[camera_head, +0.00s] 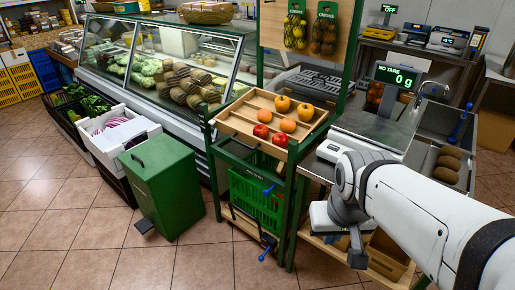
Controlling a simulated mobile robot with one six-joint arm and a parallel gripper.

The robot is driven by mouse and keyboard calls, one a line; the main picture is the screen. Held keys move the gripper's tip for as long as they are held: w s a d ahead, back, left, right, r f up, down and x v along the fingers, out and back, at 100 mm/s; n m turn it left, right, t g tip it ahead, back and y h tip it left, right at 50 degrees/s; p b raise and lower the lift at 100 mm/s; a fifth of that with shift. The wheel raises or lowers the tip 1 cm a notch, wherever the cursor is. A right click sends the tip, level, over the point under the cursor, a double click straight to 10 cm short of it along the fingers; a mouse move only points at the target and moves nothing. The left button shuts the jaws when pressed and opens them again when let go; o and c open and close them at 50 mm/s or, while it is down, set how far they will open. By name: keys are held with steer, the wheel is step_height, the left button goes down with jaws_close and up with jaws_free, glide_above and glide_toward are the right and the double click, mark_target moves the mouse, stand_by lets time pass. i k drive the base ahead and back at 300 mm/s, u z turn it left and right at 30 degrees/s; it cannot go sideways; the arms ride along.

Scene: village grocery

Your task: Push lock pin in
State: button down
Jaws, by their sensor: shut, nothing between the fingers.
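No part is clearly recognisable as the lock pin. A small blue piece (268,190) sits at the front of the green stand (292,185), by the green crate (256,200). A second blue-ended piece (265,254) is low down by the stand's bottom shelf. Another blue-handled piece (460,124) stands upright at the right, by the brown produce. My gripper (357,258) points down at the lower right, its dark fingers shut and empty. It is apart from the blue pieces, to the right of the two on the stand.
The scale display (398,75) reads 0 g on the right counter. Tiled floor (100,255) is free at the front left.

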mark_target(266, 192)
steer(key=i, duration=0.85)
steer(key=z, duration=0.05)
